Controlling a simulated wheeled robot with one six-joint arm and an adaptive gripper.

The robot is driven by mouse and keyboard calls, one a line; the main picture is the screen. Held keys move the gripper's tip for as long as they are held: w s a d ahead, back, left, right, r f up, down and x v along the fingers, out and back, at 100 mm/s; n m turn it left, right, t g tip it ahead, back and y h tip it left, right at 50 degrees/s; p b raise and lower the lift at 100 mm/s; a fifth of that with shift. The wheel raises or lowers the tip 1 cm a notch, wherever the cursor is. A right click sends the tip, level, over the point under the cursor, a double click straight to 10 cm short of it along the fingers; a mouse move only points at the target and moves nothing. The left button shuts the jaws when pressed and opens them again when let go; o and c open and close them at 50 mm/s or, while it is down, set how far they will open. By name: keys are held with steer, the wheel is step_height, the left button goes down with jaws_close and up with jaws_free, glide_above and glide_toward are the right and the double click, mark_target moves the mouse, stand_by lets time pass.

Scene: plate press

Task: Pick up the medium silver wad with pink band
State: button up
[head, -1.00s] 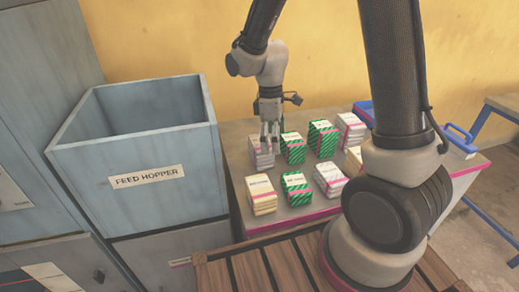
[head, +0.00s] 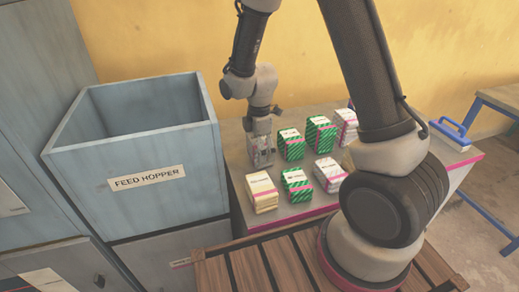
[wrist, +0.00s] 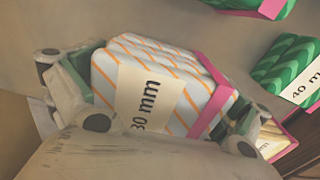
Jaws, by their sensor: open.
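A pale silvery wad with thin orange stripes, a pink band and a "30 mm" label (wrist: 150,88) fills the middle of the wrist view. In the head view this wad (head: 262,158) stands at the back left of the table, partly hidden by my gripper (head: 261,145). My gripper is open and pointed down over it. In the wrist view one finger of my gripper (wrist: 160,98) is at the wad's left side and the other at its right, beside the pink band. I cannot tell whether either finger touches it.
Green striped wads (head: 291,145) stand close to the right, with more pale and green wads around on the table (head: 226,136). A cream wad (head: 261,192) is in front. The open feed hopper (head: 130,205) stands left. A blue handle (head: 451,133) is at the table's right.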

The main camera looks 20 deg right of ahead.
steer(key=shift+f, duration=0.4)
steer(key=c, duration=0.7)
steer(key=shift+r, duration=0.15)
steer(key=shift+c, duration=0.6)
step_height(320, 180, up, 10)
steer(key=shift+f, duration=0.1)
steer(key=c, duration=0.3)
